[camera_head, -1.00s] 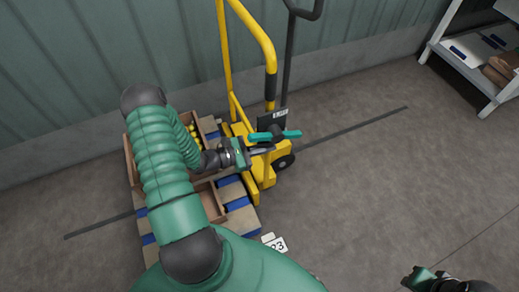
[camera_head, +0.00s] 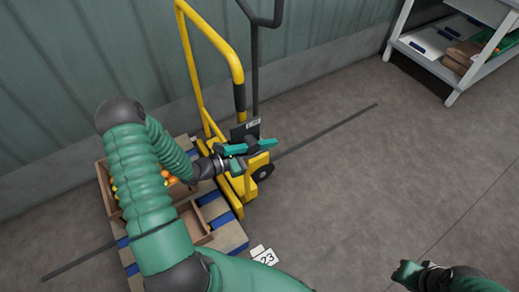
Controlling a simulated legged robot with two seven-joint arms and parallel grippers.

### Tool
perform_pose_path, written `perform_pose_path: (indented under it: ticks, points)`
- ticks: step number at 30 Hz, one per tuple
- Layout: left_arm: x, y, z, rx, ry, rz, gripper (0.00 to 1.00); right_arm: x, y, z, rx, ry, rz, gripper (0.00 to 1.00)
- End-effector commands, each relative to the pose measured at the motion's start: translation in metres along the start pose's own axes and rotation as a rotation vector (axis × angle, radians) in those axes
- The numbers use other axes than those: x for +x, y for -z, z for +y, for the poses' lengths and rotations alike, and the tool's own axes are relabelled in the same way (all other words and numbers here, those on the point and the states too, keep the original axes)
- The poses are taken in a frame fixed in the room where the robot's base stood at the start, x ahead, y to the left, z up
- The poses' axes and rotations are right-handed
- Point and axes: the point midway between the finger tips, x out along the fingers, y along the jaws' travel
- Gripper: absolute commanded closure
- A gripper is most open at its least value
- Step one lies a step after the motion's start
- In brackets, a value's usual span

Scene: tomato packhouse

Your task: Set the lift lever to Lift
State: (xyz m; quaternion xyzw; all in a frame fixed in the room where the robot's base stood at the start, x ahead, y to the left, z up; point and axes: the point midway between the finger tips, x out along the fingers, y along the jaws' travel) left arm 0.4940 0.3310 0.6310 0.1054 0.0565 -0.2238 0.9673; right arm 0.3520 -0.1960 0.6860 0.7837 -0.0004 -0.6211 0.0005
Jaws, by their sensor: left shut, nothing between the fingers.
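The yellow stacker truck (camera_head: 237,75) stands by the wall. A teal bar (camera_head: 262,144), which looks like the lift lever, sits at the base of its mast below a small dark plate (camera_head: 245,129). The bar lies nearly level in the picture, its right end slightly higher. My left gripper (camera_head: 239,165) is shut and empty just below the bar's left part. I cannot tell whether it touches the bar. The lever's marked positions are not readable. My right gripper (camera_head: 402,272) is at the bottom right, over the floor. Its jaws are too small to read.
A pallet (camera_head: 228,238) carries wooden crates (camera_head: 195,223) with orange and yellow tomatoes, partly hidden by my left arm. A tag reading 23 (camera_head: 266,257) is at its corner. A white shelf unit (camera_head: 405,45) stands at the upper right. The floor between is clear.

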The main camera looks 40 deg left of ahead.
Motion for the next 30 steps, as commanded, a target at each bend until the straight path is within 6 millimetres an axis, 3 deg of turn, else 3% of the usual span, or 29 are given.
perform_pose_path:
  ticks: [17,30]
  points:
    - [0.005,-0.003,0.001,0.004,-0.024,-0.119,1.0,0.01,-0.002,0.0,0.0,0.0,0.0,0.73]
    - [0.012,-0.019,0.004,0.017,-0.071,-0.36,1.0,0.013,-0.003,0.0,0.0,0.0,0.0,0.73]
